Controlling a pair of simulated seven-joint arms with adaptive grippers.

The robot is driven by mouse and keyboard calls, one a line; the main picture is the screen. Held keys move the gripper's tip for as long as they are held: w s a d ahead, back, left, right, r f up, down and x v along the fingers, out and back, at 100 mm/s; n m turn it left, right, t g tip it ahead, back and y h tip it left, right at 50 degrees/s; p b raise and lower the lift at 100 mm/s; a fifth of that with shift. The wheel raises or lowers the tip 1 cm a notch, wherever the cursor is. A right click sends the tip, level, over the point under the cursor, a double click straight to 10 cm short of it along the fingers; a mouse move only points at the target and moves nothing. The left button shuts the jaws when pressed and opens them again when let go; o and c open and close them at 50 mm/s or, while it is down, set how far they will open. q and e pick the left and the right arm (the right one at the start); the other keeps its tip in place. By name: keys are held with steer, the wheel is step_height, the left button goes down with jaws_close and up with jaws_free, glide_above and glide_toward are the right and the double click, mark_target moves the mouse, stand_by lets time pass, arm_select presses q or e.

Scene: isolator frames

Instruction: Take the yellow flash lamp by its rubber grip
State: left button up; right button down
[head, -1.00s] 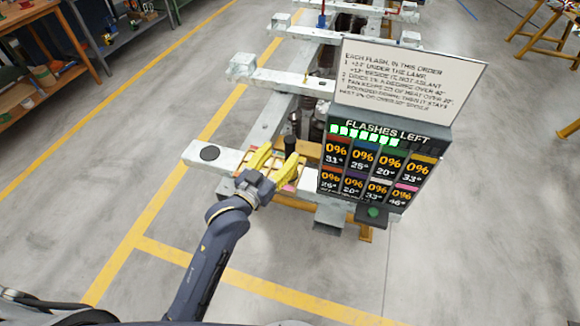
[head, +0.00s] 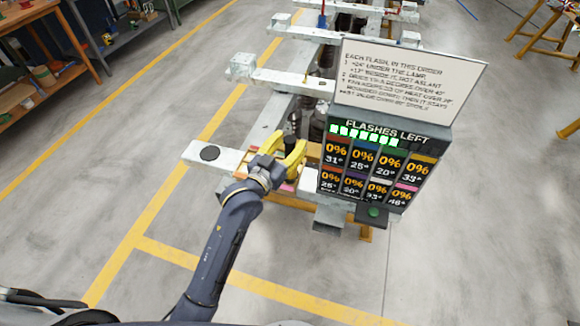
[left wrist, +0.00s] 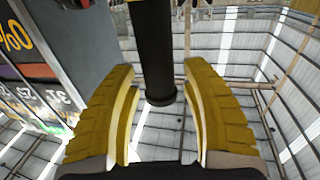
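A dark upright cylinder, apparently the lamp's rubber grip (head: 293,123), stands at the near end of the white frame. It shows larger in the left wrist view (left wrist: 155,60), coming down from the top edge to a rounded end. My left gripper (head: 296,147) has yellow fingers. In the left wrist view the fingers (left wrist: 158,75) stand apart, one on each side of the grip. The lamp's yellow body cannot be made out. My right gripper is not in view.
A display panel (head: 375,165) reading "FLASHES LEFT" stands just right of my left gripper, with a white instruction sign (head: 410,85) above it. The white frame beam (head: 225,160) runs left of the gripper. The floor in front is clear.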

arm_select(q)
jaws_close()
steer(key=shift+r, duration=0.2)
steer(key=shift+r, duration=0.1)
